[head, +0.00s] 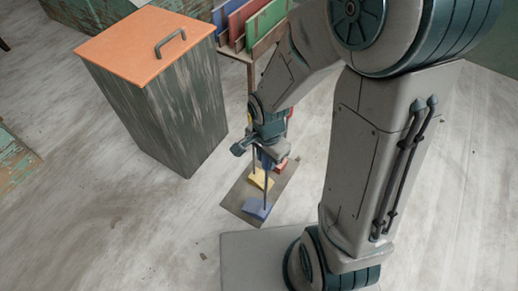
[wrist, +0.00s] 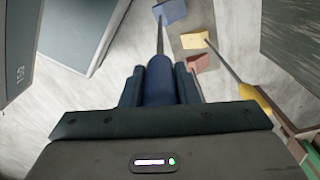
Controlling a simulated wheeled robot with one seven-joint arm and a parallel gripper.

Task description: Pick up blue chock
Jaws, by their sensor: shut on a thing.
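The blue chock (head: 257,208) is a small blue wedge on a thin upright rod, over the near end of a flat brown board (head: 234,196). My gripper (head: 267,153) is above it. In the wrist view my gripper (wrist: 160,85) is shut on the chock's thick blue handle, and the rod runs from it to the blue wedge (wrist: 171,12). I cannot tell whether the wedge touches the board. A yellow chock (head: 261,179) and a red chock (head: 281,164) are farther along the board. The yellow one's handle (wrist: 256,97) shows beside my gripper.
A tall dark bin with an orange lid (head: 145,45) stands left of the board. Behind is a wooden stand (head: 251,55) with red, blue and green upright panels. A worn green thing (head: 14,165) is at the left edge. The floor at the lower left is clear.

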